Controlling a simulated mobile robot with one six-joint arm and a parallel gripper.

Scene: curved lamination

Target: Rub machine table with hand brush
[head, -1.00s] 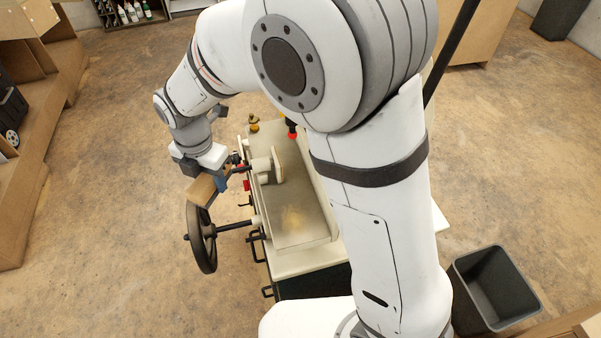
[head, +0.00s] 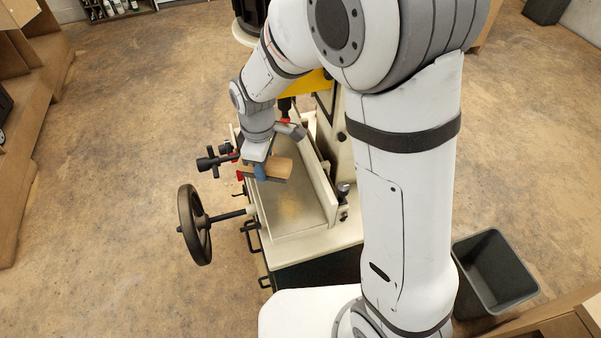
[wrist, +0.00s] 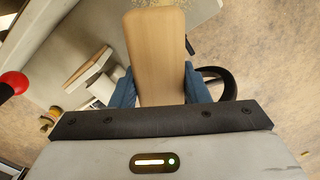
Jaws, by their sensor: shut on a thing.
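The hand brush (head: 281,167) has a pale wooden body. My gripper (head: 262,172) is shut on the brush, with a blue finger on each side of the wood. The machine table (head: 285,226) is a long grey-beige bed with a tan dusty patch (head: 291,212) on its near part. The brush is over the far part of the table, beyond the patch. I cannot tell whether its bristles touch the surface.
A dark handwheel (head: 194,225) sticks out left of the table on a shaft. A raised fence (head: 320,185) runs along its right side. A black knob cluster (head: 214,160) stands left of the brush. A grey bin (head: 495,272) stands at the lower right. The floor to the left is open.

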